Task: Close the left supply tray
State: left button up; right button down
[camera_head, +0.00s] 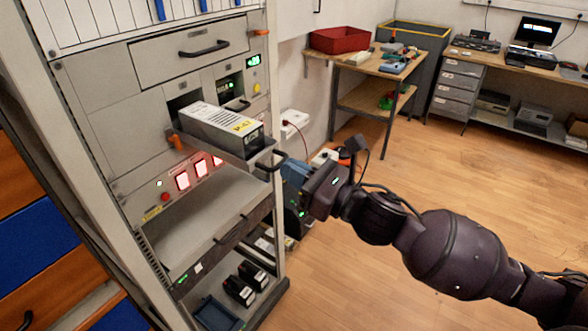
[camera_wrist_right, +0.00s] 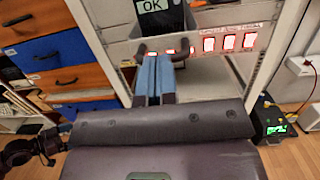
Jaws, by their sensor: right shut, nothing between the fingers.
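The left supply tray (camera_head: 220,133) is a grey box with a white and yellow label on top. It sticks far out of its slot in the rack. Its dark handle (camera_head: 269,162) is on the front face. My right gripper (camera_head: 288,168) is shut and empty, right at the handle. In the right wrist view its blue fingers (camera_wrist_right: 162,60) point at the tray front, between the two ends of the handle (camera_wrist_right: 146,50). I cannot tell whether the fingertips touch the handle.
The right tray (camera_head: 232,88) sits in its slot beside the open one. A closed drawer (camera_head: 190,52) is above, and lit red switches (camera_head: 183,180) are below. A grey shelf (camera_head: 205,215) lies lower in the rack. The wooden floor (camera_head: 350,260) to the right is clear.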

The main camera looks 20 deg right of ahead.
jog(key=f+x, duration=0.1)
jog(key=x, duration=0.6)
jog(key=f+x, duration=0.1)
jog(key=x, duration=0.6)
jog(key=w+f+b+x, duration=0.1)
jog(key=x, duration=0.6)
jog(key=shift+d+f, duration=0.15)
jog(key=shift+f, duration=0.05)
jog(key=shift+r, duration=0.15)
jog(key=shift+d+r, duration=0.1)
jog(key=shift+r, duration=0.05)
